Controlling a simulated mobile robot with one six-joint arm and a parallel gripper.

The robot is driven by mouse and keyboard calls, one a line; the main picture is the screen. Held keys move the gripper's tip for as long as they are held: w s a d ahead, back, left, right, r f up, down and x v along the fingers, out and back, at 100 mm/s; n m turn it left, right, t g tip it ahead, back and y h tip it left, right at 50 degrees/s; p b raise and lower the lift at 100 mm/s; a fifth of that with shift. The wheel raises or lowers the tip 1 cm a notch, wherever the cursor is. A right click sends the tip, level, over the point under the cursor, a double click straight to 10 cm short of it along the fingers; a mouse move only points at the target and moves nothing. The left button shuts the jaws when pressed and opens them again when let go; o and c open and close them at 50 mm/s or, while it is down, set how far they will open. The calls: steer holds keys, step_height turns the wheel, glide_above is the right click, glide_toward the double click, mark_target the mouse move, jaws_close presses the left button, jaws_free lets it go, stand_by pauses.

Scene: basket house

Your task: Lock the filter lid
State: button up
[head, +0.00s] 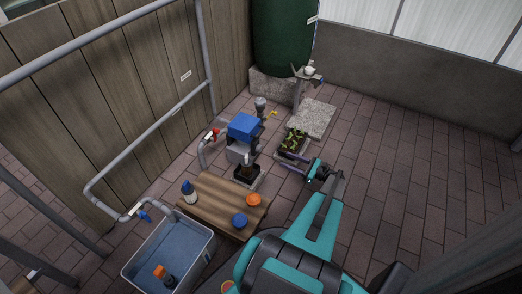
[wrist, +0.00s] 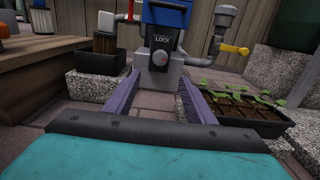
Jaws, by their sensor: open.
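The filter is a grey housing with a blue lid (head: 243,125) in the head view, standing beyond the wooden table. In the wrist view the blue lid (wrist: 166,12) is cut by the top edge. Below it a black plate marked LOCK carries a round grey knob (wrist: 161,58). The lid looks seated, but its latch state cannot be told. My gripper (head: 280,160) is open and empty, right of the filter in the head view. In the wrist view my gripper (wrist: 160,80) has its two purple fingers spread low, pointing toward the housing, with the knob ahead between them and apart from them.
A seedling tray (wrist: 245,115) stands close right of my fingers, on or by stone blocks. A black pot (wrist: 95,62) on a block is at left. The wooden table (head: 220,204) and water tub (head: 138,272) lie left. Paving (head: 400,180) at right is clear.

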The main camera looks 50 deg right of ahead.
mark_target(261, 150)
steer(key=shift+w, duration=0.1)
steer(key=b+x, duration=0.4)
steer(key=x, duration=0.7)
steer(key=shift+w+a+f, duration=0.15)
steer(key=shift+w, duration=0.2)
steer(key=shift+b+x, duration=0.5)
steer(key=shift+x, duration=0.45)
steer(key=c, duration=1)
